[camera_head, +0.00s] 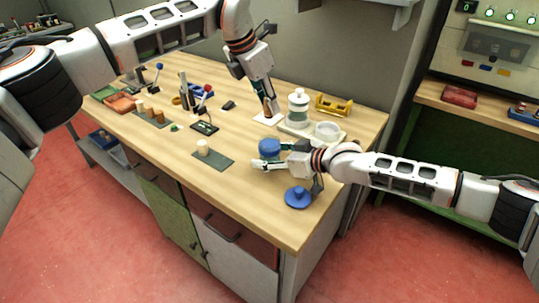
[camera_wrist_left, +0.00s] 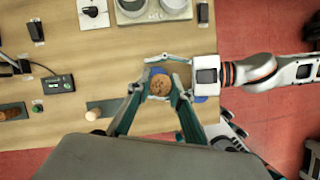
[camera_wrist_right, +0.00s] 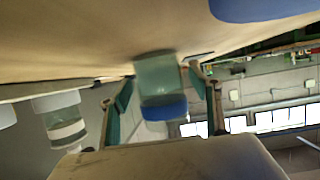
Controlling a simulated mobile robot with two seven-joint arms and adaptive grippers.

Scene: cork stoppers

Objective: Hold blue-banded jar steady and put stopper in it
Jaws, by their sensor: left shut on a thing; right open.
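My left gripper (camera_head: 269,110) is shut on a brown cork stopper (camera_head: 267,103). It holds it above the table near a white square pad. The stopper (camera_wrist_left: 160,86) shows between the fingers in the left wrist view, where it covers what lies below. The blue-banded jar (camera_head: 269,147) stands on the table at the front right, left of my right gripper (camera_head: 264,156). The right fingers are open, one on either side of the jar. In the right wrist view the clear jar with its blue band (camera_wrist_right: 164,107) is between the fingers, apparently upside down in the picture.
A blue disc with a knob (camera_head: 297,198) lies near the front edge. A tray (camera_head: 297,129) with a white-lidded jar (camera_head: 298,105) and a white dish (camera_head: 327,130) stands behind. A pale stopper (camera_head: 203,147) stands on a grey mat (camera_head: 219,161). Several stoppers and tools are at the left.

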